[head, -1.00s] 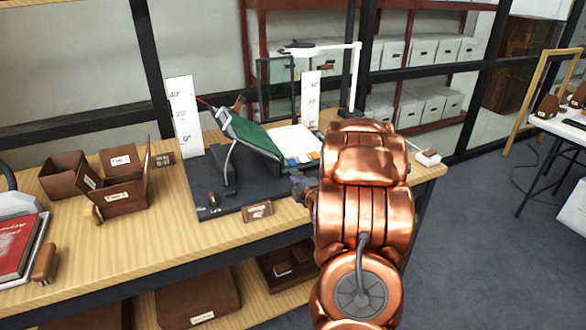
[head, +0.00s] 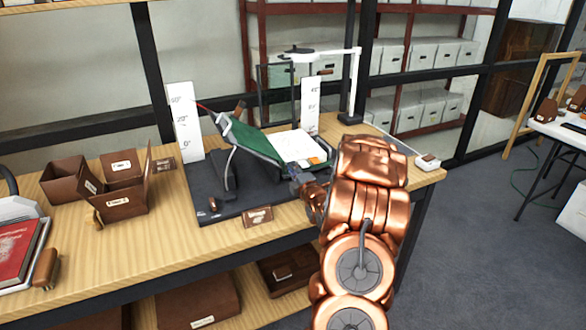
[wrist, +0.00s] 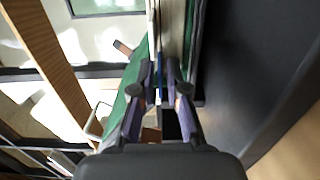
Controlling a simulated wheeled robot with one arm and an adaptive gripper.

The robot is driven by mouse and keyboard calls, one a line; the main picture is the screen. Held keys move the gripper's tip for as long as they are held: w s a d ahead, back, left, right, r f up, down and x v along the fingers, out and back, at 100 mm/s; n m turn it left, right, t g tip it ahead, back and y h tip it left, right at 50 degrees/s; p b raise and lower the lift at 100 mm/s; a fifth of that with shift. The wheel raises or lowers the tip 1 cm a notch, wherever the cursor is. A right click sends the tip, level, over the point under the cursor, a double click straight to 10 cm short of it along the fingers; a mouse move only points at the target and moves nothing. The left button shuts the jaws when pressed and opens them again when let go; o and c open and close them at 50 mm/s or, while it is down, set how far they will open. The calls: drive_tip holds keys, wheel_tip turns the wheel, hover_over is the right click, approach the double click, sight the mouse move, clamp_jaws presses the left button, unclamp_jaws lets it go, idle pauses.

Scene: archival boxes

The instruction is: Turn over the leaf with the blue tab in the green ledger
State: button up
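The green ledger (head: 256,144) lies open on a dark cradle, its left cover tilted up. Its right side shows a white page (head: 297,146) with an orange tab (head: 316,160) at the near edge. My gripper (head: 298,180) is at the ledger's near right edge. In the wrist view my gripper (wrist: 159,72) has a gap between its fingertips, with thin leaf edges and a narrow blue strip (wrist: 158,62) in the gap. The green cover (wrist: 122,108) is left of the fingers and the page block (wrist: 173,32) is ahead. I cannot tell whether the fingers touch a leaf.
White angle scales (head: 184,122) and (head: 310,104) stand behind the dark board (head: 208,190). A white lamp (head: 355,80) rises at the back right. Brown boxes (head: 122,200) and a red book (head: 16,248) are to the left. A small labelled block (head: 257,217) sits in front.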

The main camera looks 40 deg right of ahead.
drive_tip(key=shift+w+d, duration=0.1)
drive_tip(key=shift+w, duration=0.15)
clamp_jaws()
idle(0.4)
drive_tip(key=shift+s+f+b, duration=0.1)
drive_tip(key=shift+b, duration=0.45)
